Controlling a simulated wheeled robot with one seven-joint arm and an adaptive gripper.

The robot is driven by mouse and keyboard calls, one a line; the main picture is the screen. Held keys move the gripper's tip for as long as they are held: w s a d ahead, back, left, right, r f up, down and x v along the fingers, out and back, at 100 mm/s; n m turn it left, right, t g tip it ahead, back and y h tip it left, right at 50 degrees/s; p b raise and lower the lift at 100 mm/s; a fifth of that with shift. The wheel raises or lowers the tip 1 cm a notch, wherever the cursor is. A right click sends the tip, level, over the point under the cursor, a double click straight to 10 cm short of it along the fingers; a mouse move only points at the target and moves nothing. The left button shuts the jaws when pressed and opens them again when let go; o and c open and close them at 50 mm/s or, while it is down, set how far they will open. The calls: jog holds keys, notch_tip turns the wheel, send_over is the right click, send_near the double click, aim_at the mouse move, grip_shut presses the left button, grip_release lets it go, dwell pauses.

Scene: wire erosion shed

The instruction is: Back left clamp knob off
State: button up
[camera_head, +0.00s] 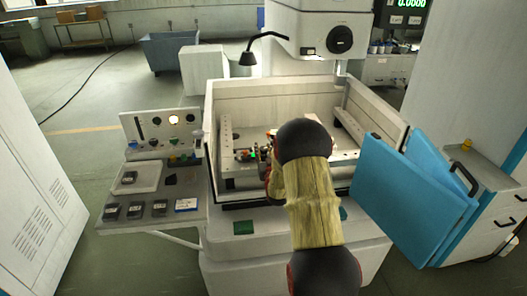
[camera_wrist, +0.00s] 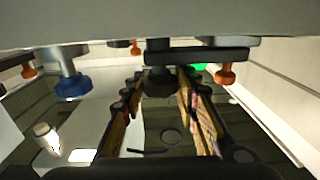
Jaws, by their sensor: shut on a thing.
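My gripper (camera_wrist: 160,78) has its two fingers on either side of a dark round knob (camera_wrist: 159,83) in the wrist view, shut on it. The knob sits under a dark clamp bar (camera_wrist: 200,55), and I cannot tell whether it is loose. A blue knob (camera_wrist: 72,86) is to the left, apart from the fingers. An orange knob (camera_wrist: 226,76) is to the right, and another orange knob (camera_wrist: 28,71) is at the far left. In the head view my arm hides the gripper and most of the clamps inside the machine tank.
The tank's pale rim (camera_head: 285,86) encloses the work area. A blue door (camera_head: 405,190) stands open at right. A control panel (camera_head: 160,128) and a side shelf (camera_head: 150,225) with several small dark boxes are at left. The machine head (camera_head: 315,28) hangs above the back.

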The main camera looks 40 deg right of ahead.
jog(key=shift+s+d+f+y, duration=0.1)
jog(key=shift+y, duration=0.2)
jog(key=shift+n+t+y+b, duration=0.4)
jog(key=shift+n+y+b, duration=0.3)
jog(key=shift+n, duration=0.1)
jog(key=n+t+y, duration=0.1)
jog(key=n+y, duration=0.1)
jog(key=y, duration=0.1)
jog(key=shift+d+y, duration=0.1)
jog(key=shift+y, duration=0.2)
jog(key=n+y, duration=0.2)
jog(key=y, duration=0.1)
jog(key=n+y+p, duration=0.1)
jog(key=n+y, duration=0.2)
jog(key=y, duration=0.1)
jog(key=shift+y, duration=0.6)
jog(key=o, duration=1.2)
jog(key=shift+a, duration=0.2)
jog(key=shift+c, duration=0.2)
